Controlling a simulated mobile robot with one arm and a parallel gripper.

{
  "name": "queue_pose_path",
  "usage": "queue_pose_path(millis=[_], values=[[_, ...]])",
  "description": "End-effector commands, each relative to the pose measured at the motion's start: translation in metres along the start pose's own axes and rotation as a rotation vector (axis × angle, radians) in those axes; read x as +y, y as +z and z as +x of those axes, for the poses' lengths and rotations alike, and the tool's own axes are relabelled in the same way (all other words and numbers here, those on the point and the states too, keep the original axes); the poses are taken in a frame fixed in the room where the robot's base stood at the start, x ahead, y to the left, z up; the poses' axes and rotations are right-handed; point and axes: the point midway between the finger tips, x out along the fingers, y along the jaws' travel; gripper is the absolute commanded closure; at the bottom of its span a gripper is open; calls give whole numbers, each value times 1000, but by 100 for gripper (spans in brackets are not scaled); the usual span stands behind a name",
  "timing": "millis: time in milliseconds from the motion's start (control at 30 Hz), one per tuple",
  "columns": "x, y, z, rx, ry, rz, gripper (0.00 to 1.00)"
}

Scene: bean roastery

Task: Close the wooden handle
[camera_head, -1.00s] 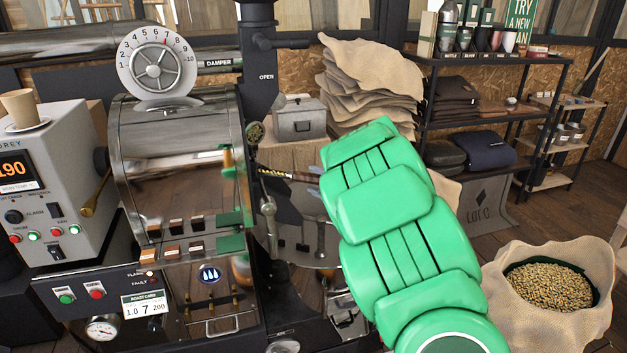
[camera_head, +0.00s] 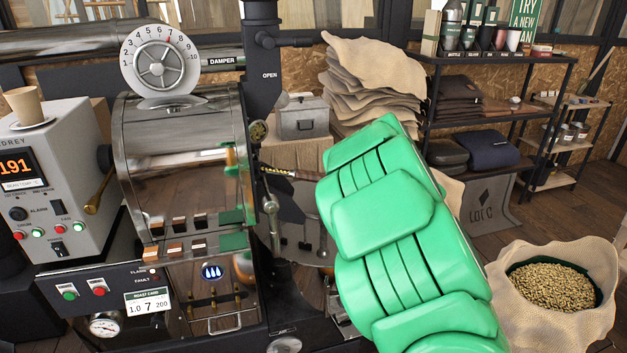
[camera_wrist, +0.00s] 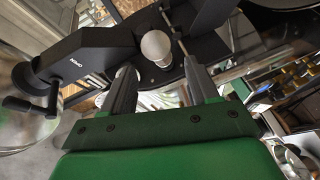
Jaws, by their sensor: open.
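A dark brown handle (camera_head: 290,173) sticks out to the right from the front of the roaster drum in the head view. Its right end runs behind my green arm. In the wrist view, my gripper (camera_wrist: 160,72) is open, with its two grey fingers apart. A pale round knob (camera_wrist: 156,48) shows between and just beyond the fingertips. It may be the end of the handle, but I cannot tell, nor whether a finger touches it. My fingers are hidden behind my arm in the head view.
The roaster drum (camera_head: 180,150) and its black column (camera_head: 262,70) stand close to the handle. A black bracket (camera_wrist: 85,55) lies left of my fingers in the wrist view. A bean sack (camera_head: 510,255) stands at the right. A shelf (camera_head: 540,95) is behind it.

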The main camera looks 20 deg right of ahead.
Motion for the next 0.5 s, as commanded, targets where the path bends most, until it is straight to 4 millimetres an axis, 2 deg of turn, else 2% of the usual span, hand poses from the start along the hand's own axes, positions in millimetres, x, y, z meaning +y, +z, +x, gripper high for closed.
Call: queue_pose_path(millis=[33, 233, 400, 500], values=[[0, 0, 0, 0, 0, 0, 44], [-2, -2, 4, 39, -3, -59, 74], [-7, -8, 14, 158, 8, -248, 100], [-8, -10, 14, 237, 32, -395, 100]])
